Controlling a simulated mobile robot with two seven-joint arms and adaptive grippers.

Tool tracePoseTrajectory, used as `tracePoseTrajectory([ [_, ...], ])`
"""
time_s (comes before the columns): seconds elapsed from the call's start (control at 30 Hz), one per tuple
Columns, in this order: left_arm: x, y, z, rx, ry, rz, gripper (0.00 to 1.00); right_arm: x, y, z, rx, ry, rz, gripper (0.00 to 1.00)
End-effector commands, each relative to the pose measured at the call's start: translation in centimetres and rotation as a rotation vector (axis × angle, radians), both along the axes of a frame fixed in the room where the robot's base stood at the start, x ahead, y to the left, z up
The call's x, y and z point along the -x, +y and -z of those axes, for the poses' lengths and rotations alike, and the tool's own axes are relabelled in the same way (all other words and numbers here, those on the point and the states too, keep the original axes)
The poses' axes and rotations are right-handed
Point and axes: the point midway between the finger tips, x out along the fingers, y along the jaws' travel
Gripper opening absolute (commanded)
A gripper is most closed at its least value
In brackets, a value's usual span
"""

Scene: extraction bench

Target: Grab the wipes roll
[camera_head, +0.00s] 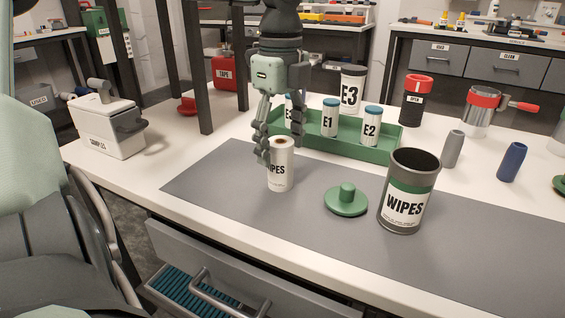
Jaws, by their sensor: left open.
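The white wipes roll (281,172), labelled "WIPES", stands upright on the grey mat (225,185). My left gripper (281,151) points down over it, open, with its fingers at either side of the roll's upper part. I cannot tell whether a finger touches the roll. A dark grey canister (408,175) with a green "WIPES" label stands open to the right. A green lid (346,201) with a knob lies on the mat between the roll and the canister. My right gripper is not in view.
A green tray (345,149) with labelled vials (330,118) stands close behind the roll; my gripper partly hides one vial. A white samples box (108,128) is at the left. Grey and blue cylinders (512,162) stand at the right. An open drawer (215,265) juts out in front.

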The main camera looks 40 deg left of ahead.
Motion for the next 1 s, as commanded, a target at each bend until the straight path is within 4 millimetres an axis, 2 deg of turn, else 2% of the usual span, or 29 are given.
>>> tracePoseTrajectory([
  [0.1, 0.4, -0.2, 2.0, 0.005, 0.003, 0.001, 0.65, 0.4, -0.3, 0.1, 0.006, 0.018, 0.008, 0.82],
  [0.23, 0.4, -0.1, 3.7, 0.002, 0.002, -0.001, 0.65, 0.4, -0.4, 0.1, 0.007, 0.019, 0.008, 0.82],
  [0.57, 0.3, -0.1, 4.2, 0.002, -0.002, -0.002, 0.64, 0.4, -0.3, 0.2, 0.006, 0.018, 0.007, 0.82],
  [1.0, 0.3, -0.1, 4.2, 0.002, -0.002, -0.002, 0.10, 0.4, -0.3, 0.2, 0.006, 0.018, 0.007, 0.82],
])
